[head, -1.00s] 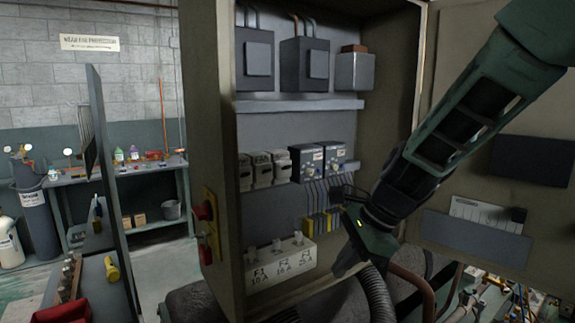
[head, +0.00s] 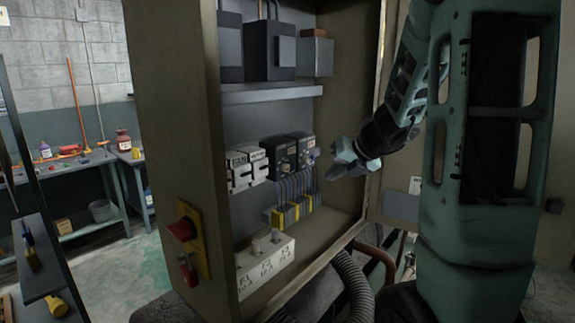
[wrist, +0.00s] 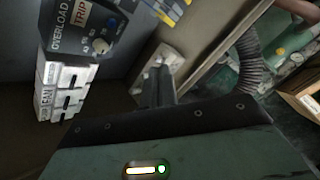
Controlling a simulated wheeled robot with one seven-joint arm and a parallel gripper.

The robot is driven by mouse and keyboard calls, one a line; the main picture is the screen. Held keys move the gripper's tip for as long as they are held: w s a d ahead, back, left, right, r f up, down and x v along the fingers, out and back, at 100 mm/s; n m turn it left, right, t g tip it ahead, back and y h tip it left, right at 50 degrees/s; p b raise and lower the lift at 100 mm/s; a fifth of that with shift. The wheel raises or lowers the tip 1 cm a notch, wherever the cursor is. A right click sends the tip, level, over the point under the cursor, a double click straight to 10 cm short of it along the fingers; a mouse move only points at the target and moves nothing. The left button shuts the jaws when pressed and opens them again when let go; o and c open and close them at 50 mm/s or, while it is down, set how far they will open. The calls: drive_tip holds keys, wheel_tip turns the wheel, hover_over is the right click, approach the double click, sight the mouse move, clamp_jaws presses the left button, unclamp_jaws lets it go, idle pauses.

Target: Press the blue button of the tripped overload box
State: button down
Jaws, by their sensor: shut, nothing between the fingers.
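Two dark overload boxes, a left one (head: 279,158) and a right one (head: 304,150), sit side by side on the cabinet's back panel in the head view. My gripper (head: 333,171) is shut and empty, just right of the boxes in the head view.
White modules (head: 246,168) stand left of the boxes, and a shelf (head: 270,93) runs above. Wires drop to yellow terminals (head: 292,213). A white fuse block (head: 265,262) is on the cabinet floor. The cabinet's side wall (head: 175,130) carries a red switch (head: 183,229).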

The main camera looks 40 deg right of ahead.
sight(293, 165)
drive_tip(key=shift+w, duration=0.1)
drive_tip(key=w, duration=0.8)
drive_tip(key=shift+w+a+p, duration=0.3)
drive_tip(key=shift+w+a, duration=0.05)
drive_tip(key=shift+a, duration=0.05)
idle(1.9)
drive_tip(key=shift+w, duration=0.4)
drive_tip(key=shift+w+p, duration=0.3)
drive_tip(key=shift+w, duration=0.05)
idle(0.5)
drive_tip(key=shift+s, duration=0.8)
drive_tip(key=shift+s, duration=0.1)
